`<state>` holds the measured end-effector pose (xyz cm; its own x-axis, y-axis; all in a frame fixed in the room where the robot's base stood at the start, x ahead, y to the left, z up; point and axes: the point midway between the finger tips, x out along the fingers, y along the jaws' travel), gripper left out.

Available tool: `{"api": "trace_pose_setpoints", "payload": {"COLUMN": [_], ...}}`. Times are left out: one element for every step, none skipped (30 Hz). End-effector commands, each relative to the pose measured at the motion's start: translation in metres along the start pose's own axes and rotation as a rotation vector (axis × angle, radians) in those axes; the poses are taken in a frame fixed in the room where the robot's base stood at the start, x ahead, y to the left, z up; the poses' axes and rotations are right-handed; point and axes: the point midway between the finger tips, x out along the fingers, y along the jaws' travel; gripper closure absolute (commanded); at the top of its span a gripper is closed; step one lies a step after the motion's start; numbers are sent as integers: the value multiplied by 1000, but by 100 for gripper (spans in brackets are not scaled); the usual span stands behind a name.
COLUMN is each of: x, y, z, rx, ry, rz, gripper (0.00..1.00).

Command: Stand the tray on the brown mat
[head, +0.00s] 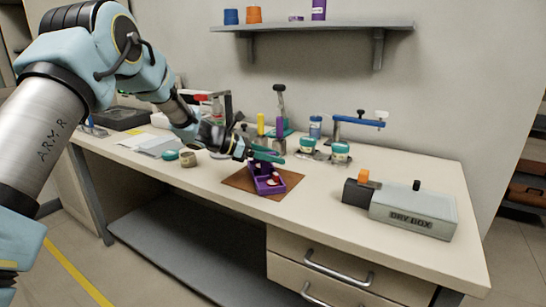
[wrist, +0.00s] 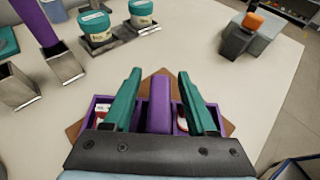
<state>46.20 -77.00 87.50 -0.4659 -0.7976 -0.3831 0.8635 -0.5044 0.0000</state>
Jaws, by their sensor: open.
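The purple tray (head: 262,187) stands upright on the brown mat (head: 292,179), with small red and white items inside. In the wrist view, the tray's central handle (wrist: 160,104) rises between the two teal fingers of my gripper (wrist: 158,76). The fingers are open, one on each side of the handle, with a gap to it. My gripper also shows above the tray in the head view (head: 266,156). The mat (wrist: 163,72) shows at the tray's far side and corners; the rest is hidden under the tray and gripper.
A grey dry box (head: 413,210) and a dark block with an orange top (head: 361,190) stand to the right. Green-lidded jars (head: 340,152), a purple cylinder (head: 280,127) and a yellow one (head: 261,124) stand behind. A small tan cup (head: 189,159) is left.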

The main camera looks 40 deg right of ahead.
Motion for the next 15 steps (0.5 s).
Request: {"api": "trace_pose_setpoints", "payload": {"x": [0, -1, -3, -6, -9, -14, -18, -24, -32, -38, -45, -54, -60, -67, -75], "y": [0, 0, 0, 1, 1, 1, 1, 1, 1, 1, 1, 1, 1, 1, 1], "z": [1, 2, 1, 1, 0, 0, 1, 0, 0, 0, 0, 0, 0, 0, 0], "rx": [0, 0, 0, 0, 0, 0, 0, 0, 0, 0, 0, -1, -1, 0, 0], "ry": [0, 0, 0, 0, 0, 0, 0, -1, -1, -1, -1, -1, -1, -1, -1], "rz": [0, 0, 1, 2, 3, 3, 3, 4, 4, 3, 4, 5, 4, 4, 4], "gripper": [43, 43, 43, 43, 43, 43, 43, 43, 43, 43, 43, 43, 43, 43, 43]}}
